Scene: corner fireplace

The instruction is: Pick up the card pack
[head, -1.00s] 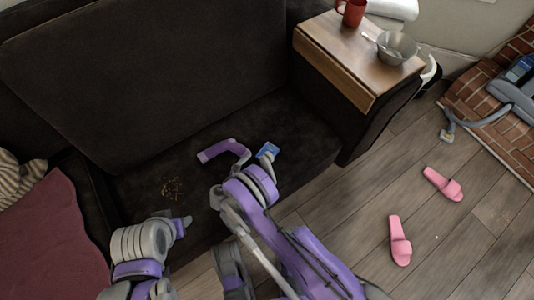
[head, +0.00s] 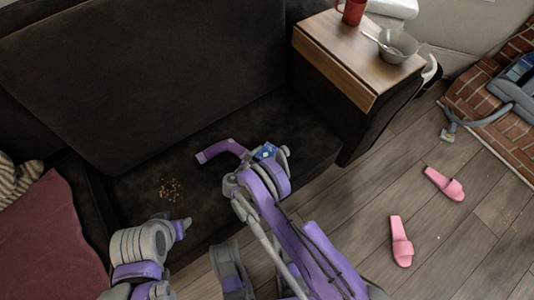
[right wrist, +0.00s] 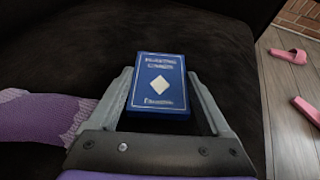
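The card pack (right wrist: 158,85) is a dark blue box with white print and a white diamond. It lies on the dark sofa seat and is partly covered by my gripper in the head view (head: 264,152). My right gripper (right wrist: 159,74) is open, with a grey finger on either side of the pack and gaps visible beside it.
A purple sock-like item (head: 218,149) lies just left of the pack. Crumbs (head: 170,188) are on the seat. The armrest tray (head: 345,58) holds a red mug (head: 353,11) and a bowl (head: 398,46). Pink slippers (head: 401,240) lie on the floor.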

